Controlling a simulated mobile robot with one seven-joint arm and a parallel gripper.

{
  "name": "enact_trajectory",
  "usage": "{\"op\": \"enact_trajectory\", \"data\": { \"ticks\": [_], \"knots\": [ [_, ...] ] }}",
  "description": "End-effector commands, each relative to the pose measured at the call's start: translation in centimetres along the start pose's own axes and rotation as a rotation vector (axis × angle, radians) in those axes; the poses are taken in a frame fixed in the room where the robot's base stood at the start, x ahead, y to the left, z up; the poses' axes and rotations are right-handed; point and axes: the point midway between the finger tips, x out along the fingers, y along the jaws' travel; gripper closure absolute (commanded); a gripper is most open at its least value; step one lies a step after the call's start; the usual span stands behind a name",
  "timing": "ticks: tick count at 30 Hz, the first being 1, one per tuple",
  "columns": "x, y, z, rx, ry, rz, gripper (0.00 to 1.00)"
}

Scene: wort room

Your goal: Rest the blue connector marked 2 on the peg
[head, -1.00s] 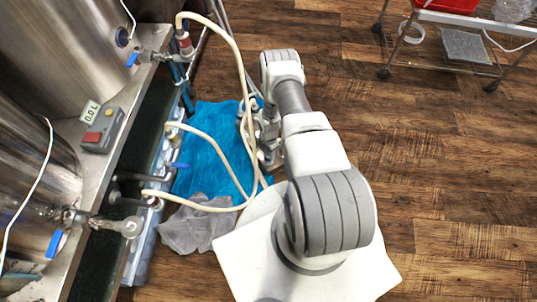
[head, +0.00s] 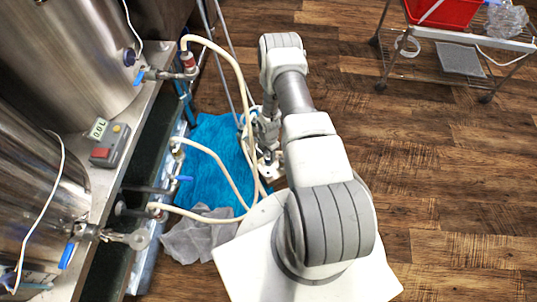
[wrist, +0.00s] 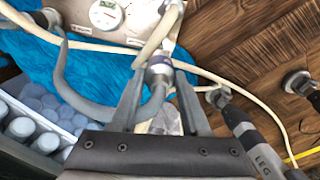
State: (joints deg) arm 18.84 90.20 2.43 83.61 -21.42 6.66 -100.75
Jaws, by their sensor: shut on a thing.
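My gripper (wrist: 158,88) is shut on a metal hose connector (wrist: 160,68) with a blue-purple band. A beige hose runs up from the connector in the wrist view. Its number cannot be read. In the head view my gripper (head: 262,150) is partly hidden behind my arm, low over the blue cloth (head: 215,155). I cannot make out the peg for certain. A pale panel (wrist: 135,20) with a round gauge and small label plates lies beyond the connector in the wrist view.
Steel tanks (head: 85,45) stand at left, with valves and a hose fitting with a red band (head: 187,60). Beige hoses loop around my gripper. A grey cloth (head: 195,235) lies on the floor. A wire cart (head: 460,60) stands at upper right. The wooden floor at right is clear.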

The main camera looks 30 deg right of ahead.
Motion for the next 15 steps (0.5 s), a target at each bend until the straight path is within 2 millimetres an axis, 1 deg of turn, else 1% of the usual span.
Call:
{"op": "enact_trajectory", "data": {
  "ticks": [5, 15],
  "knots": [
    [-0.7, 0.0, 0.0, 0.000, 0.000, 0.001, 1.00],
    [-2.8, 0.1, 0.0, 0.000, 0.000, 0.001, 1.00]
  ]
}}
